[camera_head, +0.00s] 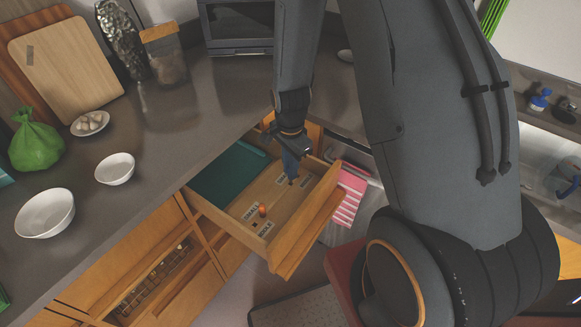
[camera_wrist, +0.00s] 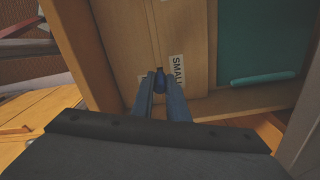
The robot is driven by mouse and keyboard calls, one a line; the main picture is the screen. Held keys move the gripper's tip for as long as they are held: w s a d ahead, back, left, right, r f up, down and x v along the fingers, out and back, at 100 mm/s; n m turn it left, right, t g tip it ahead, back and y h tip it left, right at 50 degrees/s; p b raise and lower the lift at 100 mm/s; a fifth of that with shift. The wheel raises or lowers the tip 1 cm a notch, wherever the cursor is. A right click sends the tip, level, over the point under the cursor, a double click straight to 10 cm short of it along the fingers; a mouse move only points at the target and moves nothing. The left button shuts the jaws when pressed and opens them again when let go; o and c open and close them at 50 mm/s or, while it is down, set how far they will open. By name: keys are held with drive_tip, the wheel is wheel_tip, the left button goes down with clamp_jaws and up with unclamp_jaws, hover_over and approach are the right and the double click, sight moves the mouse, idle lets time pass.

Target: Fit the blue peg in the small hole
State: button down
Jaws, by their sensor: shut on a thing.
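My gripper (camera_head: 291,166) points down into an open wooden drawer. In the wrist view its two fingers (camera_wrist: 163,98) are shut on the blue peg (camera_wrist: 161,75), whose dark blue end shows between the fingertips. A wooden board (camera_head: 272,198) in the drawer bears several white labels. The label "SMALL" (camera_wrist: 178,71) is just right of the peg in the wrist view. The small hole is not clearly visible; the gripper and peg cover that area. I cannot tell whether the peg's lower end is in a hole or above the board.
An orange peg (camera_head: 262,210) stands near the board's front-left labels. A dark green panel (camera_head: 228,174) lies in the drawer's left part, with a teal bar (camera_wrist: 263,79) beside it. The drawer's front wall (camera_head: 308,222) and the counter (camera_head: 165,150) flank the arm. Bowls (camera_head: 45,212) stand left.

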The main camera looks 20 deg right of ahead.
drive_tip(key=shift+f+b, duration=0.9)
drive_tip(key=shift+f, duration=0.75)
idle(1.6)
drive_tip(key=c, duration=1.6)
unclamp_jaws()
drive_tip(key=shift+c, duration=0.2)
drive_tip(key=shift+r, duration=0.1)
drive_tip(key=shift+r+b, duration=0.9)
drive_tip(key=shift+r, duration=2.95)
drive_tip(key=s+r+n+t+b, duration=0.1)
drive_tip(key=s+r+n+b, duration=0.1)
drive_tip(key=s+r+n, duration=0.7)
drive_tip(key=n, duration=0.5)
drive_tip(key=shift+s+r, duration=0.2)
drive_tip(key=shift+r, duration=0.2)
